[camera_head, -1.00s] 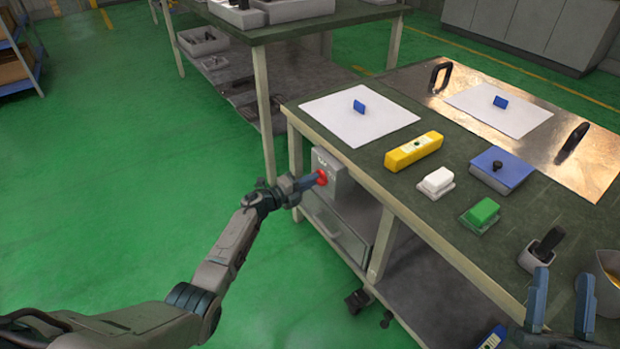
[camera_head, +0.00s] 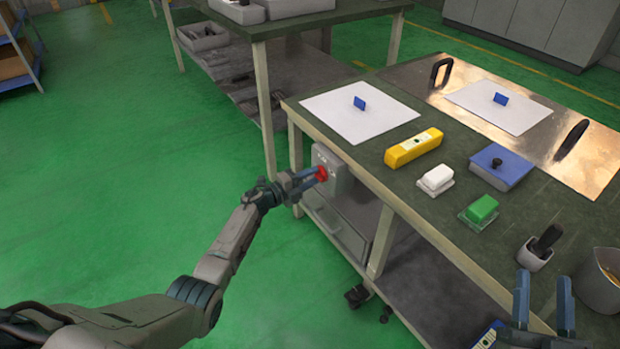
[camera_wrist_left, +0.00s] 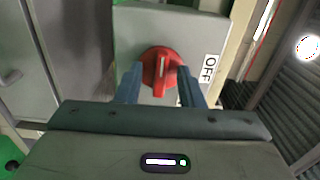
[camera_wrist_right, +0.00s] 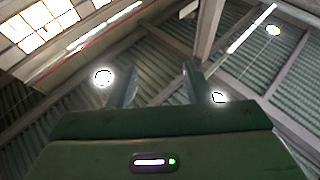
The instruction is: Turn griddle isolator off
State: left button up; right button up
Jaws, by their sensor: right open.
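The griddle isolator is a grey box (camera_head: 335,165) on the side of the workbench, below its top, with a red rotary knob (camera_head: 321,173). In the left wrist view, the red knob (camera_wrist_left: 161,72) has a raised grip with a pale mark, and an "OFF" label (camera_wrist_left: 209,68) is to its right. My left gripper (camera_head: 312,178) is at the knob. Its fingers are open, one on either side of the knob's grip, with gaps showing in the left wrist view (camera_wrist_left: 160,90). My right gripper (camera_head: 543,295) is open and empty at the lower right, by the bench's front edge.
The bench top holds a white sheet (camera_head: 345,120), a yellow device (camera_head: 413,147), a blue-lidded box (camera_head: 500,170), a white block (camera_head: 436,178), a green block (camera_head: 481,208) and a metal griddle plate (camera_head: 590,155). A drawer (camera_head: 338,225) hangs below the isolator. Green floor at left is clear.

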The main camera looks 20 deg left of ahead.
pick_arm(q)
jog(key=shift+s+a, duration=0.1)
jog(key=p+v, duration=0.2)
jog(key=v, duration=0.8)
jog(key=shift+s, duration=0.2)
pick_arm(e)
notch_tip(320, 180, down, 10)
jog(key=s+g, duration=0.1)
jog(key=g, duration=0.5)
jog(key=shift+a+f+m, duration=0.15)
jog(key=shift+a+m, duration=0.1)
jog(key=shift+m, duration=0.15)
pick_arm(q)
jog(key=shift+a, duration=0.15)
